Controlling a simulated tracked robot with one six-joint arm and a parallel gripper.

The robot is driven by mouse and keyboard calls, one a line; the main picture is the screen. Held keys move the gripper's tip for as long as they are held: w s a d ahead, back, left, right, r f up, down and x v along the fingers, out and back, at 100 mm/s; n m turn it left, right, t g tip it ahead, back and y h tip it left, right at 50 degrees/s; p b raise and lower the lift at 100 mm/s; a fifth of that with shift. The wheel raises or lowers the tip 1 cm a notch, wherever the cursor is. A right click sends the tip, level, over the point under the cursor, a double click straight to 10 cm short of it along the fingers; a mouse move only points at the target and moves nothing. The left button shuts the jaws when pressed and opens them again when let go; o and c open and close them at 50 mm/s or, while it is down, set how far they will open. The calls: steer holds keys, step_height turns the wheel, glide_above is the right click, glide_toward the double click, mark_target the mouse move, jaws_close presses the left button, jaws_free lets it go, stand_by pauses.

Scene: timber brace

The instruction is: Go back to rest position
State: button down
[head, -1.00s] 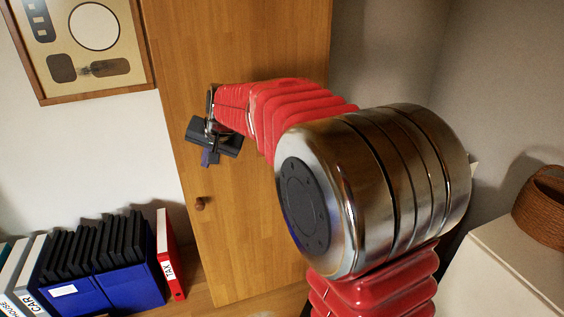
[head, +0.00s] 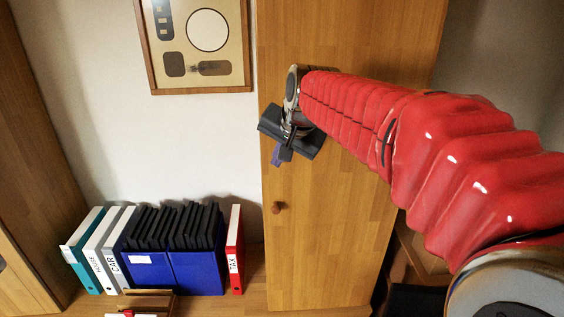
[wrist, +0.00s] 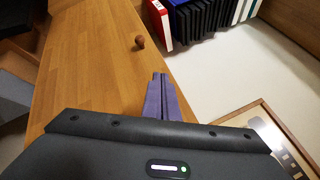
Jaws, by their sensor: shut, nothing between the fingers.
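My gripper (head: 281,155) shows in the head view at the end of my red-sleeved arm, in front of a wooden cabinet door. In the wrist view its purple fingers (wrist: 162,97) lie together with nothing between them. The fingers point down toward the lower part of the door and look apart from it. The wooden cabinet (head: 330,225) has a round brown knob (head: 278,207) below the gripper; the knob (wrist: 140,42) also shows ahead of the fingers in the wrist view.
Blue boxes of black cases (head: 195,270), a red TAX binder (head: 235,250) and white and teal binders (head: 88,250) stand left of the cabinet. A framed picture (head: 207,90) hangs above. Another wooden cabinet (head: 30,150) is at far left. Pale wall lies between.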

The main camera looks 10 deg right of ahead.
stand_by(0.4)
steer(key=s+d+f+n, duration=0.2)
steer(key=s+f, duration=0.2)
steer(key=s, duration=0.6)
steer(key=s+d+f+n+g+h, duration=0.1)
steer(key=s+f, duration=0.3)
steer(key=s, duration=0.5)
steer(key=s+d+f+n, duration=0.3)
steer(key=s+d+f, duration=0.1)
steer(key=s, duration=0.6)
steer(key=shift+s+h, duration=0.3)
steer(key=shift+h, duration=0.1)
